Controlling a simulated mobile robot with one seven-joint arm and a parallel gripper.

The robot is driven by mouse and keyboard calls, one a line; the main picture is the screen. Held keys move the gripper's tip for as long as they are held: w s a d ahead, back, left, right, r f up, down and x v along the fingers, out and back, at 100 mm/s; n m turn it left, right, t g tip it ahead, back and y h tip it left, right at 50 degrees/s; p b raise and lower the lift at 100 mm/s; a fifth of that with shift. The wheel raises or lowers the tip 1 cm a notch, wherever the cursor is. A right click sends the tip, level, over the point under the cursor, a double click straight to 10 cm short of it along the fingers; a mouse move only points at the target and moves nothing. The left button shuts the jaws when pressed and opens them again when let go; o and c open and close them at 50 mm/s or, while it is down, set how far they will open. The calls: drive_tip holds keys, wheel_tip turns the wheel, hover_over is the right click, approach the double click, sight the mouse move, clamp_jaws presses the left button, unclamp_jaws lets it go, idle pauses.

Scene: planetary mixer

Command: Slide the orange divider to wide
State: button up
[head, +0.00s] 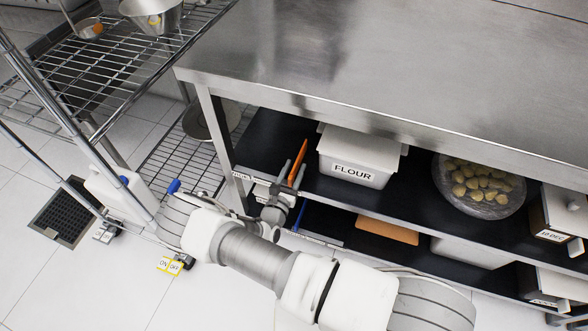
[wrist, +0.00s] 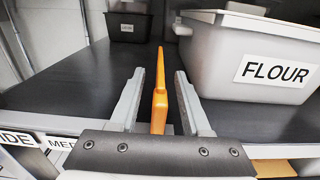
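The orange divider (head: 297,163) stands upright on the black upper shelf under the steel table, left of the flour bin. In the wrist view the divider (wrist: 160,95) runs away from me between the two fingers of my gripper (wrist: 159,75). The fingers are open, with a visible gap on each side of the divider. In the head view my gripper (head: 284,190) is at the shelf's front edge. The shelf-edge labels show at lower left of the wrist view: a partly cut-off one ending in "IDE" (wrist: 17,140) and one starting "ME" (wrist: 61,145).
The white flour bin (wrist: 245,55) stands close to the right of my gripper. A dark bin (wrist: 128,25) is at the shelf's back. The shelf surface (wrist: 75,80) left of the divider is clear. A bowl of dough balls (head: 478,186) sits further right. A wire rack (head: 110,65) stands left.

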clamp_jaws()
drive_tip(key=shift+a+f, duration=0.1)
idle(1.2)
